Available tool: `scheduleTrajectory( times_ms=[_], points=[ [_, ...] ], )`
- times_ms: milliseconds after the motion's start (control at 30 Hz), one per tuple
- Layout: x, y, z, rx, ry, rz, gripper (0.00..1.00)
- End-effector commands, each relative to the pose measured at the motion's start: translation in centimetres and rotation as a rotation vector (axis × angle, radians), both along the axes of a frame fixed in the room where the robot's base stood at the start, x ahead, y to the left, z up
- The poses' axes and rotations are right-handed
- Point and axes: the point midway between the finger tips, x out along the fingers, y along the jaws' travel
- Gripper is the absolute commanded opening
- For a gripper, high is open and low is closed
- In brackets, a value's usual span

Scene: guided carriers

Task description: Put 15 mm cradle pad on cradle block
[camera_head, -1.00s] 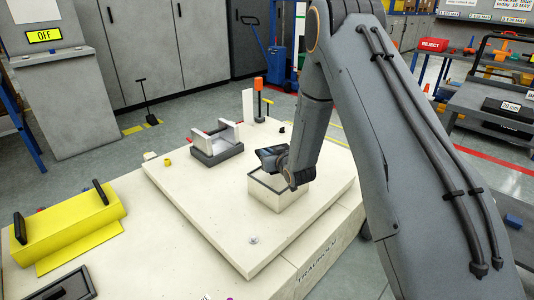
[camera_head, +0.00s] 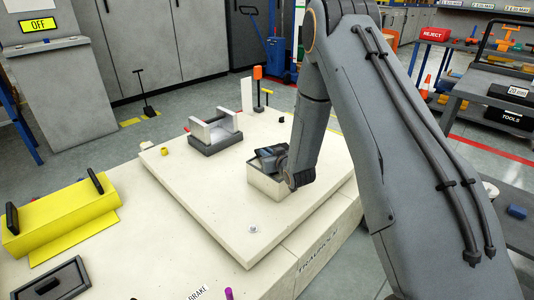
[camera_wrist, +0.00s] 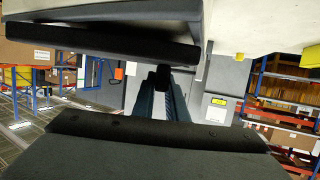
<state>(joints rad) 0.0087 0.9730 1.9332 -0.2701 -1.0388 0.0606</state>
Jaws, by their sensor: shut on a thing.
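The cradle block (camera_head: 266,183), a cream block with a dark band near its top, stands on the raised cream slab. My gripper (camera_head: 268,157) is directly over it, very close to its top. It is shut on the cradle pad, which is mostly hidden by my gripper and wrist in the head view. In the wrist view the dark pad (camera_wrist: 100,42) shows as a flat black bar beyond the fingers (camera_wrist: 165,95), close to a pale surface. I cannot tell whether pad and block touch.
A grey holder with pale uprights (camera_head: 215,140) stands on the slab (camera_head: 205,185) left of the block, with an orange-topped post (camera_head: 257,74) behind. The slab's front is mostly clear. A tool cart (camera_head: 490,100) stands right.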

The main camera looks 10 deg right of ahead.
Motion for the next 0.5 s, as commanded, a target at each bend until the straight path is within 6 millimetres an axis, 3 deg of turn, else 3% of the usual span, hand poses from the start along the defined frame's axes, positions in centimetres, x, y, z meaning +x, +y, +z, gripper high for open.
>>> scheduleTrajectory(
  times_ms=[400, 433, 500],
  points=[
    [0.1, 0.0, -0.24, 0.0, -0.004, 0.0, 0.0],
    [0.11, 0.0, -0.19, 0.0, -0.004, 0.0, 0.17],
    [0.09, 0.0, -0.19, 0.0, -0.003, 0.0, 0.29]
  ],
)
